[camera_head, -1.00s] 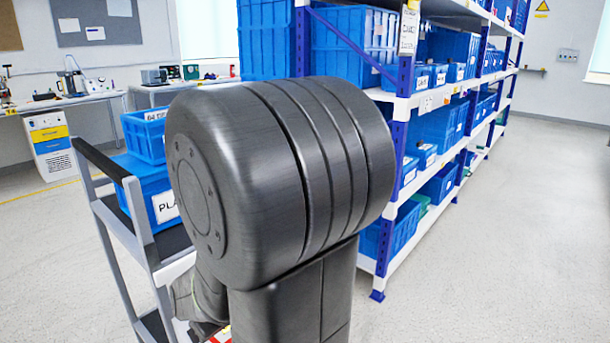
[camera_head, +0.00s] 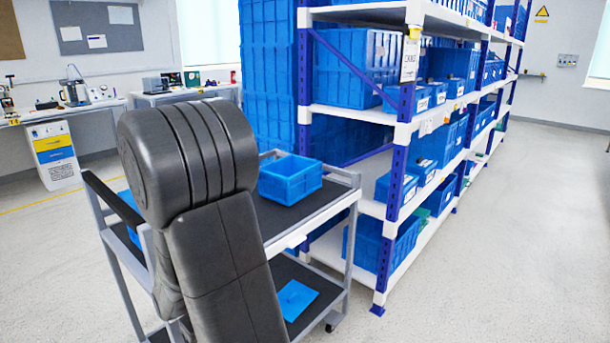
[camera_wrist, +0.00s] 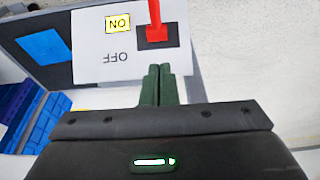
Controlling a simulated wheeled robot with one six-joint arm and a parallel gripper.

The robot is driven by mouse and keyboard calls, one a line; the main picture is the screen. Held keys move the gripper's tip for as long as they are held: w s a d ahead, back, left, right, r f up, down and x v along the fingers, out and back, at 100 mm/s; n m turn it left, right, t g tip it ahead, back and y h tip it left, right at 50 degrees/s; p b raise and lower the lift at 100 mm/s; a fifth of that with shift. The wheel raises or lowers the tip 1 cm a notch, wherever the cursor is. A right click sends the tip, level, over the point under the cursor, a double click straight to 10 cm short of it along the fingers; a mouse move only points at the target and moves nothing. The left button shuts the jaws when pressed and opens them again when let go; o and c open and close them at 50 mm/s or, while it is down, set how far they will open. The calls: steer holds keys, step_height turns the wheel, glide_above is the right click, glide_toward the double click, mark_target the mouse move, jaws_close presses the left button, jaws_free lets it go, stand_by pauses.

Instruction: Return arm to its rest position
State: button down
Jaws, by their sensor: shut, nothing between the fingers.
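In the wrist view my gripper (camera_wrist: 159,70) has its two dark green fingers together, with nothing between them. Beyond the fingertips is a white panel (camera_wrist: 95,70) with a red switch handle (camera_wrist: 155,18) on a dark square base (camera_wrist: 157,38). The handle stretches from the base to the top edge of the picture. A yellow "ON" label (camera_wrist: 118,24) and a plain "OFF" label (camera_wrist: 119,57) read upside down on the panel. The fingertips look apart from the switch. In the head view my arm covers the left middle, and gripper and switch are hidden.
A grey cart (camera_head: 335,205) stands behind my arm, with a blue bin (camera_head: 290,180) on top and a blue sheet (camera_head: 296,298) below. A shelf rack (camera_head: 385,205) with blue bins is close on the right. The floor (camera_head: 500,250) farther right is clear.

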steer(key=shift+w+a+r, duration=0.1)
steer(key=shift+r, duration=0.5)
steer(key=shift+d, duration=0.2)
